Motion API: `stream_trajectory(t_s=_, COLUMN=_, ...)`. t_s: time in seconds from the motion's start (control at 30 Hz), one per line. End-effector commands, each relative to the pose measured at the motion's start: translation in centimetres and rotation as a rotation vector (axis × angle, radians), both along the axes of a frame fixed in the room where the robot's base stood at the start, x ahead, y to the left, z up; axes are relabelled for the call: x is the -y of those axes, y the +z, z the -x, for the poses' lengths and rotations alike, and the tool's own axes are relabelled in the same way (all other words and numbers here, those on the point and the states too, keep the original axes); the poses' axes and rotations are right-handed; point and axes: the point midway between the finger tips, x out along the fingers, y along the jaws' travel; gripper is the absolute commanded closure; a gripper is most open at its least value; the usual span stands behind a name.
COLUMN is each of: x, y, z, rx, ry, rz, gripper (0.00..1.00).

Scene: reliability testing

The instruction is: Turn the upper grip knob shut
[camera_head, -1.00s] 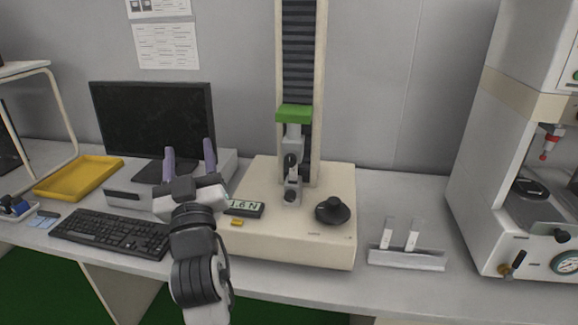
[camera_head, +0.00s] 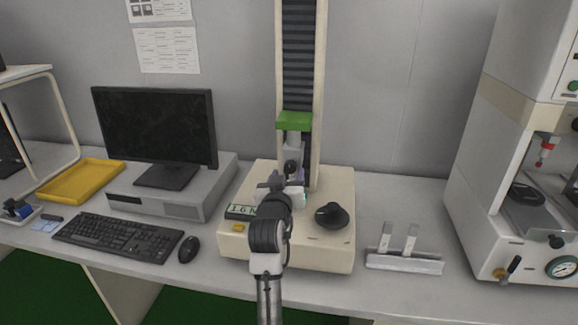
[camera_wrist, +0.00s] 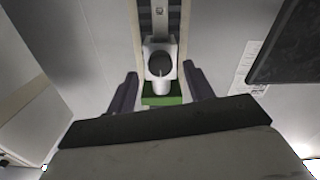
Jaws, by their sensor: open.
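The upper grip knob (camera_head: 291,166) is a dark round knob on the front of the light grip body, under the green block (camera_head: 294,121) of the test stand. In the wrist view, which looks upside down, the knob (camera_wrist: 160,65) shows between the two dark fingers, with the green block (camera_wrist: 162,98) below it. My gripper (camera_head: 287,180) is open, in front of the stand and just below the knob in the head view. The wrist view shows the fingers (camera_wrist: 162,76) apart with clear gaps on both sides of the knob; I see no contact. My wrist hides the lower grip.
The stand's base (camera_head: 330,255) carries a black dial (camera_head: 331,215), a small display (camera_head: 241,212) and a yellow button. A metal fixture (camera_head: 404,262) lies to the right. The monitor (camera_head: 155,128), keyboard (camera_head: 118,236) and mouse (camera_head: 189,249) are left. A tall machine (camera_head: 480,200) stands far right.

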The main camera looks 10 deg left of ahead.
Motion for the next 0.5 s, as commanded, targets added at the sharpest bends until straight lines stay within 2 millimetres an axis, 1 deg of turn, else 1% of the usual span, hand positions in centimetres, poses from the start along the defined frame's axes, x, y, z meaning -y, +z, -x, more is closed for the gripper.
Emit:
stream_trajectory(t_s=0.03, x=0.1, y=0.2, z=-0.9, rx=-0.002, ry=0.0, rz=0.0, gripper=0.48)
stream_trajectory(t_s=0.1, x=0.2, y=0.2, z=-1.7, rx=0.0, ry=0.0, rz=0.0, gripper=0.48)
stream_trajectory(t_s=0.2, x=0.2, y=0.1, z=-2.5, rx=-0.001, ry=0.0, rz=0.0, gripper=0.48)
stream_trajectory(t_s=0.33, x=0.3, y=0.0, z=-3.0, rx=0.001, ry=0.0, rz=-0.001, gripper=0.48)
stream_trajectory(t_s=0.5, x=0.2, y=0.0, z=-3.0, rx=0.001, ry=0.0, rz=-0.001, gripper=0.48)
